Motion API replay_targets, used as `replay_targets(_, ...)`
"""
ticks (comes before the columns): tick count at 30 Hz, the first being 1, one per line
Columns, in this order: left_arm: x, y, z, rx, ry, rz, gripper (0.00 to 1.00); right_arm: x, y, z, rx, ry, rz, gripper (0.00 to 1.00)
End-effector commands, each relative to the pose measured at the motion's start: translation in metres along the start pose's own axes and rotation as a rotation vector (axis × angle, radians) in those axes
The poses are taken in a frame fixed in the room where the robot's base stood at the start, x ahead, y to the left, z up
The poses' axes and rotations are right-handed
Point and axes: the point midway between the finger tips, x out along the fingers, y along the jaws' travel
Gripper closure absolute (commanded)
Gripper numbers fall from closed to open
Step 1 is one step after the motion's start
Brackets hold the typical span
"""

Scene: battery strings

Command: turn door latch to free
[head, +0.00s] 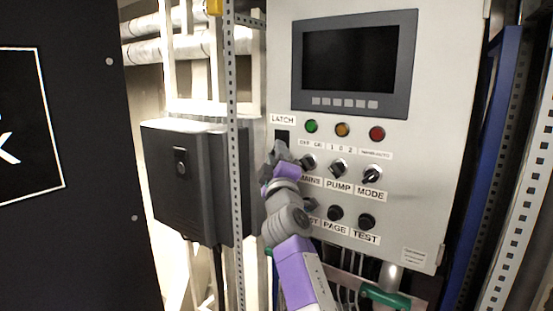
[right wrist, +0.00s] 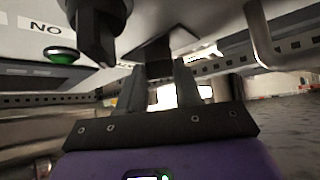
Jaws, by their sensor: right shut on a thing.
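The door latch (head: 282,135) is a black piece on the left edge of the grey panel door, just under the LATCH label (head: 283,119). My right gripper (head: 278,156) is at the lower part of the latch and hides some of it. In the right wrist view, the two fingers of my right gripper (right wrist: 160,85) are shut on the dark latch handle (right wrist: 153,56). The exact angle of the handle is hard to tell. My left gripper is not in view.
The panel door (head: 435,110) carries a dark screen (head: 350,60), coloured lamps and several black knobs, with the MAINS knob (head: 308,161) close to my right gripper. A perforated metal post (head: 233,130) and a dark box (head: 182,175) stand to the left.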

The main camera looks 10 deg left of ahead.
Motion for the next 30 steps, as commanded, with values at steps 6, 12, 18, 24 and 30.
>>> replay_targets(6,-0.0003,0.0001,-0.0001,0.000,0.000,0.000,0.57,-0.0010,0.0025,-0.0008,0.020,0.005,0.027,0.96)
replay_targets(12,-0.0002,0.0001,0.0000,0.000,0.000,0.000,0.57,-0.0013,0.0021,-0.0017,0.024,0.007,0.029,0.96)
replay_targets(18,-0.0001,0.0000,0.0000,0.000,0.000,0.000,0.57,-0.0013,0.0017,-0.0018,0.024,0.007,0.028,0.96)
replay_targets(24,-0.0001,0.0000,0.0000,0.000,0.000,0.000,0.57,-0.0013,0.0009,-0.0018,0.024,0.007,0.027,0.40)
replay_targets(30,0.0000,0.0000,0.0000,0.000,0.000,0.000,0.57,-0.0012,0.0000,-0.0018,0.024,0.006,0.026,0.40)
